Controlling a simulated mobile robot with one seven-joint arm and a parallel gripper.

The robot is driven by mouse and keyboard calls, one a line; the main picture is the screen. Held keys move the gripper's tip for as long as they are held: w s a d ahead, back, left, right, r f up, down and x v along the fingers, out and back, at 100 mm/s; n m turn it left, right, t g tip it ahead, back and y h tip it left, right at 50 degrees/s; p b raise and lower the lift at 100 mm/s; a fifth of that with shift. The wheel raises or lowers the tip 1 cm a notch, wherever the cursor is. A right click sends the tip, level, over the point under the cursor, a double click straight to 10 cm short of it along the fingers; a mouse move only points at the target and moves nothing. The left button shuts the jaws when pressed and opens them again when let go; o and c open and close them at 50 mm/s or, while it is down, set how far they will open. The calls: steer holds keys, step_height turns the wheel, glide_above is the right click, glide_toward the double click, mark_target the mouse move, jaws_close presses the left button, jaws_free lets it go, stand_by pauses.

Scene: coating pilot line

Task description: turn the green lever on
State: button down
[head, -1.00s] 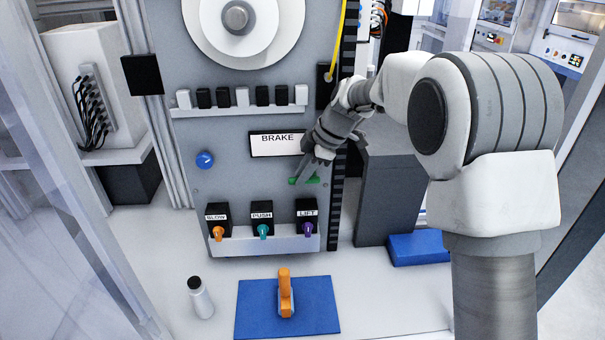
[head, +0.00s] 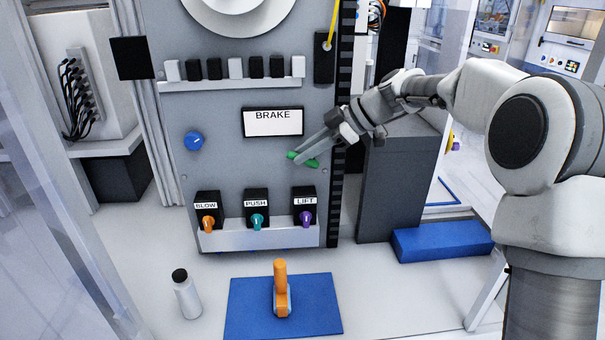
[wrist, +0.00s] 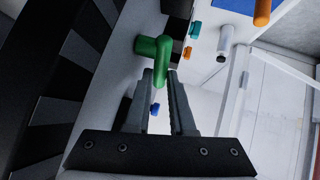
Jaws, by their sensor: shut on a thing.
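The green lever (head: 312,163) is on the grey machine panel below the white BRAKE label (head: 272,122). It lies nearly sideways, sloping slightly down to the right. My gripper (head: 299,158) reaches in from the right and is shut on the lever; its fingers hide the lever's middle in the head view. In the wrist view, the bent green lever (wrist: 161,62) comes out of the panel and its free end sits between the fingertips of my gripper (wrist: 161,78).
A blue dial (head: 194,141) sits left. A dark grey cabinet (head: 390,195) stands close under my arm. A bottle (head: 186,295) and an orange-handled tool (head: 281,285) are in front.

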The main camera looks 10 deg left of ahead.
steer(key=y+b, duration=0.1)
steer(key=b, duration=0.2)
steer(key=d+y+b, duration=0.1)
steer(key=y+b, duration=0.1)
steer(key=b, duration=0.1)
steer(key=y+b, duration=0.1)
steer(key=b, duration=0.2)
steer(key=shift+w+d+f+m+g+y, duration=0.2)
steer(key=shift+d+f+m+g+y, duration=0.1)
steer(key=shift+m, duration=0.1)
steer(key=y+b, duration=0.1)
steer(key=b, duration=0.1)
steer(key=shift+d+r+b, duration=0.15)
steer(key=shift+d+b, duration=0.05)
steer(key=shift+b, duration=0.2)
steer(key=shift+r+y+b, duration=0.1)
steer(key=shift+y+b, duration=0.3)
steer(key=shift+b, duration=0.1)
steer(key=shift+d+r, duration=0.1)
steer(key=shift+r, duration=0.05)
steer(key=c, duration=1.1)
jaws_free()
steer(key=shift+o, duration=0.2)
